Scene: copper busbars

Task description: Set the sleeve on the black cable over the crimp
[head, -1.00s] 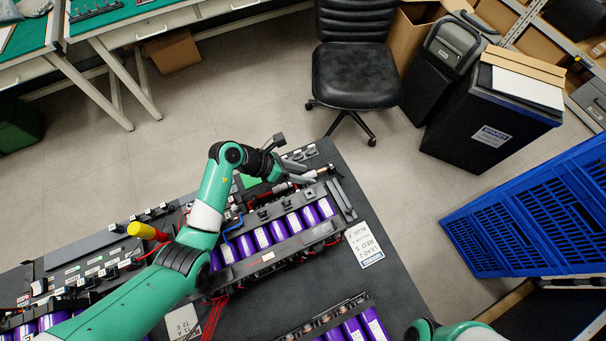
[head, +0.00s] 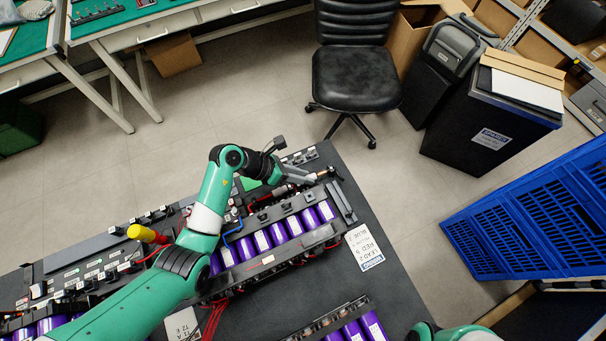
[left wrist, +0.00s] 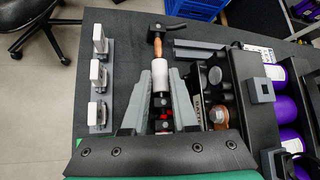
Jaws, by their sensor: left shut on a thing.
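My left gripper (head: 316,178) is at the far right end of the battery module. In the left wrist view its grey fingers (left wrist: 160,80) are shut on the white sleeve (left wrist: 159,72), one on each side. The copper crimp (left wrist: 157,45) sticks out beyond the sleeve's far end. How far the sleeve overlaps the crimp is hidden. A short dark stretch of the black cable (left wrist: 161,100) shows on the near side of the sleeve, between the fingers. My right gripper is out of view; only part of my right arm shows at the bottom of the head view.
A black holder (left wrist: 157,28) stands at the crimp's far end. White tabs (left wrist: 99,75) stand in a row left of the fingers. The black module housing with purple cells (head: 262,238) lies close on the right. A printed card (head: 364,248) lies on the dark bench (head: 390,285).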

